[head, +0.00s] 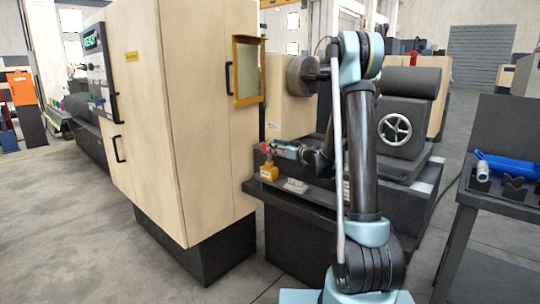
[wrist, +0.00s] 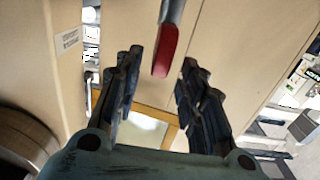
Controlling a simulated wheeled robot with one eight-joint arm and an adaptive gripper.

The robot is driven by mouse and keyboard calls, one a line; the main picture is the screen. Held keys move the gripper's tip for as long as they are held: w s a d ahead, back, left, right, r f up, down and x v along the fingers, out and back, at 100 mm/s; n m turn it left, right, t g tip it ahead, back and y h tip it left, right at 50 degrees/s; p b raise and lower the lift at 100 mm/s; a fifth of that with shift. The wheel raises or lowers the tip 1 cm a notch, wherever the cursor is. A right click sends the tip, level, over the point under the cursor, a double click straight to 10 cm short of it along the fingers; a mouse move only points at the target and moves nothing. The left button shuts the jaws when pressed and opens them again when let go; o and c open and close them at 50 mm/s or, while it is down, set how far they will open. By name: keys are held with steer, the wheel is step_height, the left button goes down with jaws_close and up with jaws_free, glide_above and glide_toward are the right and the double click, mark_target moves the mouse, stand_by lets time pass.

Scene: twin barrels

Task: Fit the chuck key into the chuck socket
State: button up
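The chuck key (head: 266,149), with a red part on top, stands in a small yellow-orange holder (head: 268,172) on the dark machine ledge. In the wrist view a grey bar with a red end, seemingly the key's handle (wrist: 166,45), shows between and beyond my fingertips. My gripper (head: 275,150) is at the key's right side in the head view, pointing left. In the wrist view my gripper (wrist: 160,75) is open, with a clear gap between the fingers and the red end. The chuck (head: 300,75) is above and behind; I cannot make out its socket.
A tall beige cabinet (head: 185,120) stands close to the left of the gripper. A grey object (head: 295,186) lies on the ledge beside the holder. A dark side table (head: 500,190) with a blue item is at the right. Open floor lies at the front left.

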steer(key=x, duration=0.4)
steer(key=shift+w+f, duration=0.2)
steer(key=shift+f, duration=0.05)
jaws_close()
